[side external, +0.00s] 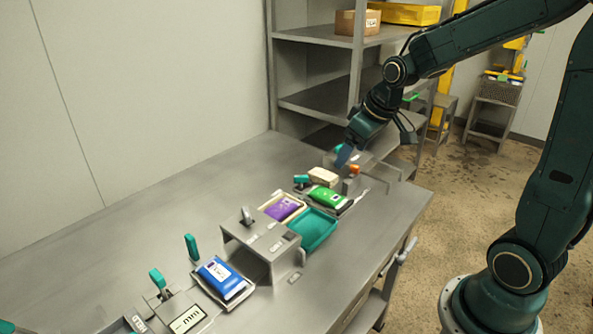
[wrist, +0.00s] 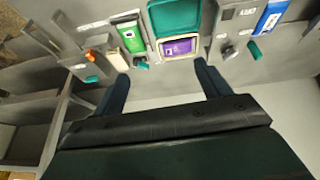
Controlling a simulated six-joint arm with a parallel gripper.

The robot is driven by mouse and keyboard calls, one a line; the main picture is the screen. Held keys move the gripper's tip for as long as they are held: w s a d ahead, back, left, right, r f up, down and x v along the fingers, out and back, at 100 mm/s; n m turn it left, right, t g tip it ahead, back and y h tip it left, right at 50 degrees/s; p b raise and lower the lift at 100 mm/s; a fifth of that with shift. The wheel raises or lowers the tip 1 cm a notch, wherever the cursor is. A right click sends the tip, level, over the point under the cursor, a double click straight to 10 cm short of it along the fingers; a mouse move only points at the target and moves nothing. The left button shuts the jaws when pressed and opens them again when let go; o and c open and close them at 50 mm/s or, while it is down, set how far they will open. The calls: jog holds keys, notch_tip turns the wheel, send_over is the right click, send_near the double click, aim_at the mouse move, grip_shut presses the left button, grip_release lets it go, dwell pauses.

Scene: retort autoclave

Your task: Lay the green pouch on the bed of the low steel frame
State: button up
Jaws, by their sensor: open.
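The green pouch (side external: 327,197) lies flat, label up, on a low grey steel frame (side external: 346,208) beside the teal tray. It also shows in the wrist view (wrist: 131,37), with the frame's edge around it. A teal handle (side external: 301,180) stands at the pouch's far end. My gripper (side external: 343,158) is above the bench, behind the pouch and apart from it. In the wrist view my gripper (wrist: 162,86) has its two fingers wide apart with nothing between them. Whether the pouch sits fully flat on the bed, I cannot tell.
A teal tray (side external: 317,229) and a cream tray with a purple pouch (side external: 282,207) sit beside the green pouch. A steel housing (side external: 259,247) and a blue pouch (side external: 222,277) are nearer. A beige block (side external: 323,175) stands behind. The bench's left side is clear.

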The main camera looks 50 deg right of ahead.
jog(key=s+a+r, duration=0.3)
jog(key=s+a, duration=0.1)
jog(key=s, duration=0.5)
jog(key=s+a+r, duration=0.4)
jog(key=s+a, duration=0.1)
jog(key=s, duration=0.4)
jog(key=shift+a+t, duration=0.3)
jog(key=shift+t, duration=0.1)
